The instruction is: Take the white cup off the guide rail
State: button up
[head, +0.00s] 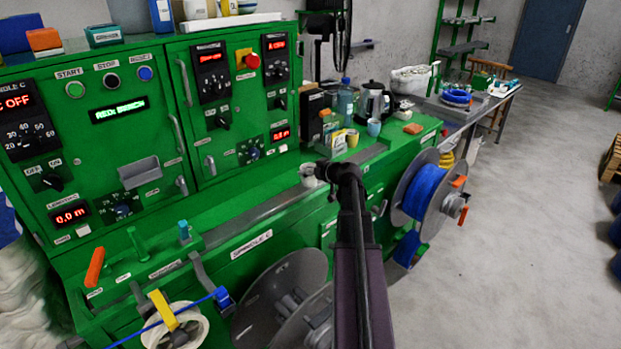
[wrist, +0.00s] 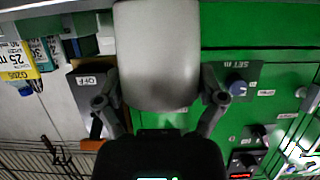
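The white cup (head: 307,176) stands at the guide rail (head: 272,206) on the green machine's front ledge, in the middle of the head view. My gripper (head: 318,172) is at the cup's right side, with the arm coming up from below. In the wrist view the cup (wrist: 158,52) looks light grey and fills the space between the fingers of my gripper (wrist: 160,82). One finger lies close along each side of it. I cannot tell whether the fingers press on the cup, and its contact with the rail is hidden.
A yellow cup (head: 352,138), a blue cup (head: 374,127) and a kettle (head: 374,102) stand on the ledge behind and right of the gripper. The control panel (head: 120,130) rises behind the rail. A blue cable reel (head: 424,194) is at the right.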

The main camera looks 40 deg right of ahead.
jog(key=c, duration=0.3)
jog(key=shift+r, duration=0.25)
notch_tip(320, 180, up, 4)
jog(key=p, duration=0.4)
jog(key=shift+f, duration=0.15)
jog(key=s, duration=0.5)
jog(key=s+d, duration=0.1)
jog(key=s, duration=0.4)
jog(key=s+p, duration=0.1)
jog(key=s, duration=0.5)
jog(key=shift+d+r, duration=0.3)
jog(key=shift+r, duration=0.1)
